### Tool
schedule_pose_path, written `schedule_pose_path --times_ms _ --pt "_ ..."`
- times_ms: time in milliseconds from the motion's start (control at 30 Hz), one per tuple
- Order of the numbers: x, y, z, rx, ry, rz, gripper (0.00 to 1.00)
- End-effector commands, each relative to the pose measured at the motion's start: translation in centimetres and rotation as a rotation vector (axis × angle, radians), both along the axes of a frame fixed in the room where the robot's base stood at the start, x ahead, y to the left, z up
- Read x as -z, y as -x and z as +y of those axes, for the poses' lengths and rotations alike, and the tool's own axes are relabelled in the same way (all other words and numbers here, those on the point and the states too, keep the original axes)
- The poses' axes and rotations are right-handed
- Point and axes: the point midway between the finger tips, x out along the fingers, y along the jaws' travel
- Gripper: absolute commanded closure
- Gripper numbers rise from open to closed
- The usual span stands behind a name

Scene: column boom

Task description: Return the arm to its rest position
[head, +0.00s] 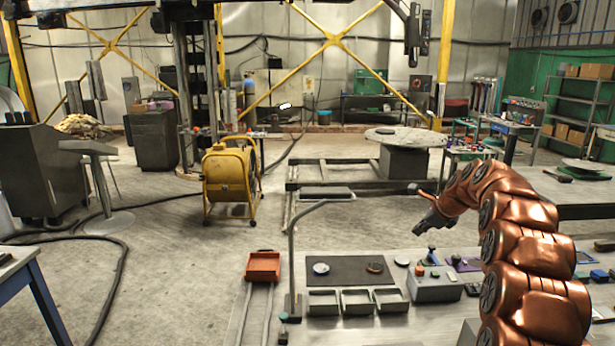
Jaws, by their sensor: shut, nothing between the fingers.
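My copper-coloured arm (521,240) rises from the lower right of the head view and bends over to the left. My dark grey gripper (429,223) hangs at its end, pointing down and left, above the back edge of the workbench (450,318). It is shut and holds nothing. The gripper is small in this view, so its fingers show little detail. The arm hides part of the bench's right side.
On the bench are a dark mat (348,269) with two round pieces, several grey bins (357,302), a grey control box (434,286) and a thin bent post (292,250). A red tray (263,266) stands left. A yellow fan (229,175) stands on open floor.

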Motion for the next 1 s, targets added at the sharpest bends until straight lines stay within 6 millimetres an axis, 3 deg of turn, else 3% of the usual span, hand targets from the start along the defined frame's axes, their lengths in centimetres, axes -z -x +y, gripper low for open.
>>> schedule_pose_path --times_ms 200,500,1000 --pt "-1.2 5.6 4.4 -0.234 0.122 0.031 1.00" --pt "-1.6 14.4 9.3 -0.568 0.276 0.070 1.00" --pt "-0.4 31.5 14.0 -1.147 0.485 0.128 1.00"
